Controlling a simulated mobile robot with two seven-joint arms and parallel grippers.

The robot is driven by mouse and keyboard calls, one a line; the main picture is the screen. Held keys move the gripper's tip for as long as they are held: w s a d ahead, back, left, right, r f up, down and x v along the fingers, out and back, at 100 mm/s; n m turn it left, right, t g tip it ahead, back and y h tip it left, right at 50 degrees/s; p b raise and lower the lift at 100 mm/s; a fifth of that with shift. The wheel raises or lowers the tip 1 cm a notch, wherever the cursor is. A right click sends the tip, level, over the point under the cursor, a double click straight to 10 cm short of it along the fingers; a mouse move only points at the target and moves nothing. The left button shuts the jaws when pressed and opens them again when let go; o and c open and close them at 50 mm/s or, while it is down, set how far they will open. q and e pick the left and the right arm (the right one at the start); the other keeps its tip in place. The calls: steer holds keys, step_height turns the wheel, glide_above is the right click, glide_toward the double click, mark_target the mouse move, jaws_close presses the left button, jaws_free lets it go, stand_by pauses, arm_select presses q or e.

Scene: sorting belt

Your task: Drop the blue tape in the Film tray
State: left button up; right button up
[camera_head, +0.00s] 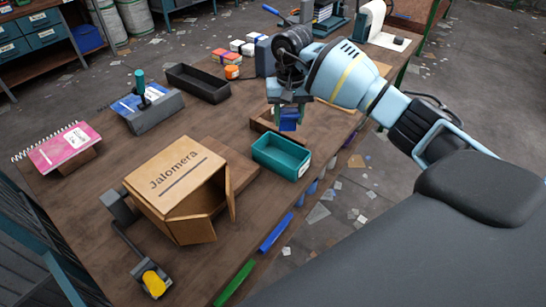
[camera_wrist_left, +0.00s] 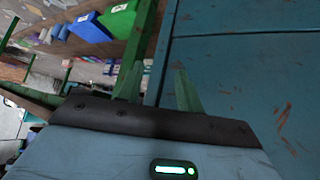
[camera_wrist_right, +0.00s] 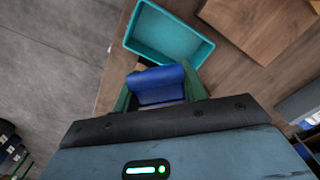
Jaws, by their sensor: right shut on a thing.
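The blue tape (camera_head: 289,124) is held between the fingers of my right gripper (camera_head: 290,113), above the table. It also shows between the green fingers in the right wrist view (camera_wrist_right: 157,86). A teal tray (camera_head: 275,166) stands on the table, below and a little nearer than the gripper. It appears empty in the right wrist view (camera_wrist_right: 170,36). Its white label is too small to read, as are any others, so I cannot tell which tray is Film. A long black tray (camera_head: 198,85) lies farther back. My left gripper (camera_wrist_left: 158,78) is open and empty in the left wrist view.
A cardboard box marked Jalomera (camera_head: 177,172) has open flaps left of the teal tray. A low wooden tray (camera_head: 262,126) sits behind the teal one. A pink notebook (camera_head: 64,147), a tape dispenser (camera_head: 153,287) and several small boxes (camera_head: 235,48) occupy the table.

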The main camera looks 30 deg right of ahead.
steer(key=shift+f, duration=0.1)
